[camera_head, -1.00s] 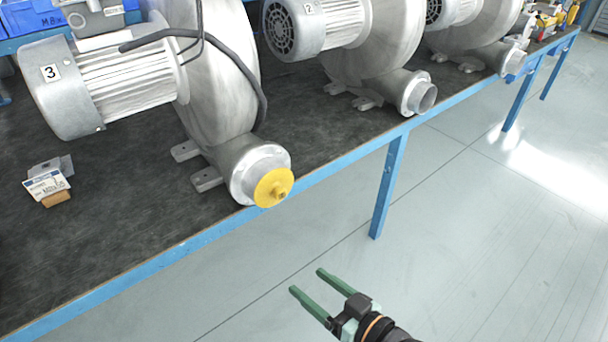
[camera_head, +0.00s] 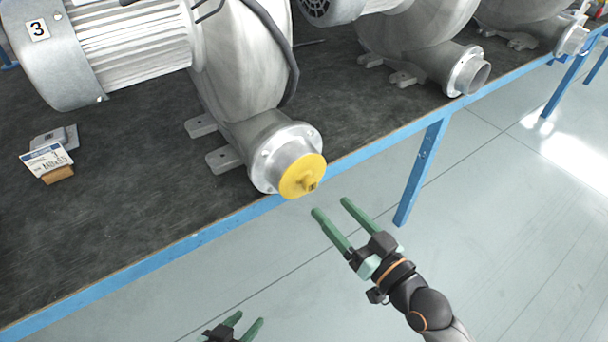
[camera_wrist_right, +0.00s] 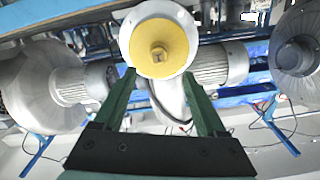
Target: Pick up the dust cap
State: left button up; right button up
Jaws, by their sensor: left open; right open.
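The yellow dust cap (camera_head: 303,176) sits on the outlet flange (camera_head: 272,158) of the blower marked 3, at the bench's front edge. A small knob stands out from its middle. My right gripper (camera_head: 331,209) is open and empty, just below and right of the cap, its fingers pointing toward it. In the right wrist view the cap (camera_wrist_right: 159,49) faces the camera, above and between the open fingertips (camera_wrist_right: 158,76), apart from them. My left gripper (camera_head: 246,324) is open and empty, low at the bottom edge, well away from the cap.
The dark bench top (camera_head: 130,195) has a blue front rail (camera_head: 190,245) and a blue leg (camera_head: 422,170). A label card (camera_head: 47,160) on a small block lies at left. Another blower's uncapped outlet (camera_head: 472,75) is at right. Open floor lies in front.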

aim_at(313, 187)
jog(key=shift+f+b+x, duration=0.15)
jog(key=shift+x, duration=1.55)
jog(key=shift+f+b+x, duration=0.1)
jog(key=shift+b+x, duration=0.05)
jog(key=shift+x, duration=1.55)
jog(key=shift+d, duration=0.1)
grip_shut()
